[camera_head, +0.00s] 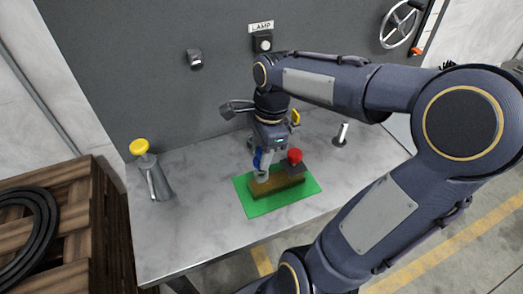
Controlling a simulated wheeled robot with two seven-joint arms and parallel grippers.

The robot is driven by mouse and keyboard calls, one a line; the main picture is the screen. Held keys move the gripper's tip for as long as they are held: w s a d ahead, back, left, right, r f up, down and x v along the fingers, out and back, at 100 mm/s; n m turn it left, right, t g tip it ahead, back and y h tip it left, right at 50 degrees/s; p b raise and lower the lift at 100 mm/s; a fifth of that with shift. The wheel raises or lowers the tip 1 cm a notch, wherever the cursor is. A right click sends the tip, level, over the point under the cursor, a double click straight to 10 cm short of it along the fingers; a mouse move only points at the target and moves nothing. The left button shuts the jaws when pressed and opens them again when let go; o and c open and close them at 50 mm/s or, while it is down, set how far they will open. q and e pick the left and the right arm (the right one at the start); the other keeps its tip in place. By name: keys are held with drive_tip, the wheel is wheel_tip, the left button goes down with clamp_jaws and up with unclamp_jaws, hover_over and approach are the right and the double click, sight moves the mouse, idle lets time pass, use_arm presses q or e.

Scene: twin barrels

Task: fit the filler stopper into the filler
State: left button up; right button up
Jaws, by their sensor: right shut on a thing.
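My right gripper (261,168) reaches down over a brown block (278,186) on a green mat (251,207). It is shut on a blue piece (257,159), which is partly hidden by the fingers; I cannot tell whether this is the filler stopper or whether it touches the block. A red-knobbed piece (295,156) stands on the block just right of the gripper. A short, tilted metal tube (341,134) stands at the right of the table; I cannot tell whether it is the filler. My left gripper is not in view.
A metal cone-shaped vessel with a yellow top (140,147) stands at the table's left. A lamp switch (264,43) and a handwheel (400,24) are on the grey wall. A wooden crate (72,190) with a black hose stands left. The table's (190,225) front left is clear.

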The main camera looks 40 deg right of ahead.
drive_tip(key=shift+f+b, duration=1)
drive_tip(key=shift+f, duration=0.7)
drive_tip(key=o, duration=1.1)
drive_tip(key=shift+c, duration=0.2)
drive_tip(key=shift+r, duration=0.1)
drive_tip(key=r, duration=0.5)
drive_tip(key=d+r, duration=0.1)
drive_tip(key=r, duration=0.1)
drive_tip(key=shift+s+r+p, duration=0.2)
drive_tip(key=shift+r+p, duration=0.1)
drive_tip(key=shift+p, duration=0.1)
drive_tip(key=s+a+f+n+t+y, duration=0.1)
drive_tip(key=s+a+f+n+t, duration=0.1)
drive_tip(key=n, duration=0.8)
drive_tip(key=s+a+f+n+t+y, duration=0.1)
drive_tip(key=s+a+f+n+t, duration=0.2)
drive_tip(key=s+a+n, duration=0.4)
drive_tip(key=a+f+n, duration=0.1)
drive_tip(key=a+n, duration=0.1)
drive_tip(key=shift+n, duration=0.4)
